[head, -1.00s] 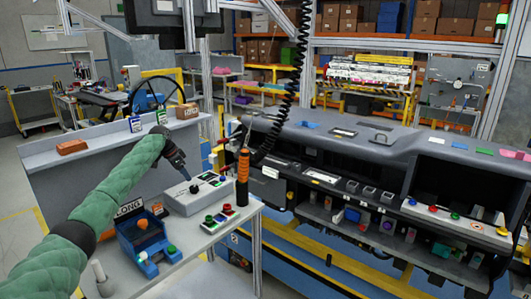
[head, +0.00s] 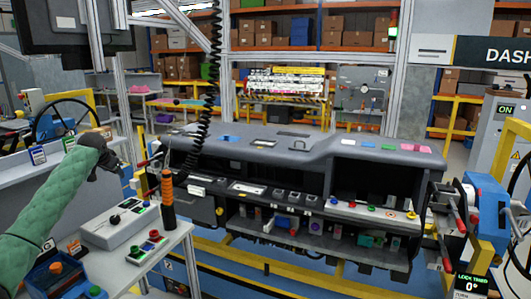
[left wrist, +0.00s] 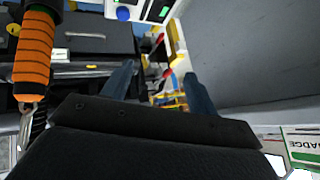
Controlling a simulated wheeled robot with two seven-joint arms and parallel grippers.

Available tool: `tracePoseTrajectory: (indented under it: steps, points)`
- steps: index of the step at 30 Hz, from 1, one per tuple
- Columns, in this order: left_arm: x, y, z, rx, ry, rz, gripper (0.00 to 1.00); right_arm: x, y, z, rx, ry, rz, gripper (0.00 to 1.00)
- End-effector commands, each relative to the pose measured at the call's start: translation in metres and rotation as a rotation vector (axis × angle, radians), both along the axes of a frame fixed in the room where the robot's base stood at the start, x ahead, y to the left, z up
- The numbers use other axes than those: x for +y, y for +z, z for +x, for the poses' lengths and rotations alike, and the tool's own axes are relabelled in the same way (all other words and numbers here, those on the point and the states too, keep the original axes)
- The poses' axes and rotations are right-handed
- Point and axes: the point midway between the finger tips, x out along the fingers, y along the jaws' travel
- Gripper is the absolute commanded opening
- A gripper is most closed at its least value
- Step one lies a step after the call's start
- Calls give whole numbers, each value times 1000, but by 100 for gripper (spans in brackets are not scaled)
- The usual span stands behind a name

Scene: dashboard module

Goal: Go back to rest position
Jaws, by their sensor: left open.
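My left arm, in a green sleeve, comes in from the left of the head view. My left gripper (head: 122,166) is above the side bench, beyond the grey control box, with nothing visible in it. In the left wrist view the two dark fingers of my left gripper (left wrist: 160,72) stand apart with nothing between them. My right gripper is in neither current view.
The grey control box (head: 113,229) stands on the bench. An orange-handled tool (head: 168,188) hangs by a black coiled cord close to the gripper; its handle (left wrist: 33,48) fills the left wrist view's upper left. The dashboard module (head: 290,150) spans the middle, with a blue lock device (head: 487,205) at right.

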Motion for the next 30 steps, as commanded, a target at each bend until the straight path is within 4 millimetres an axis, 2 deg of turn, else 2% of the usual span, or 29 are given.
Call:
tracePoseTrajectory:
  steps: [1,3,8,11,15,20,30]
  points:
    - [-21,-3,2,-28,-4,12,59,0,0,0,0,0,0,36]
    - [-42,-7,3,-62,-2,26,59,0,0,0,0,0,0,36]
    - [-86,-29,-2,-115,-6,45,59,0,0,0,0,0,0,36]
    - [-116,-52,-9,-140,-13,49,59,0,0,0,0,0,0,36]
    - [-159,-95,-27,-163,-26,50,59,0,0,0,0,0,0,36]
    - [-202,-148,-54,-170,-40,40,59,0,0,-1,1,0,0,36]
    - [-273,-264,-134,-130,-63,3,59,0,0,-2,2,0,1,36]
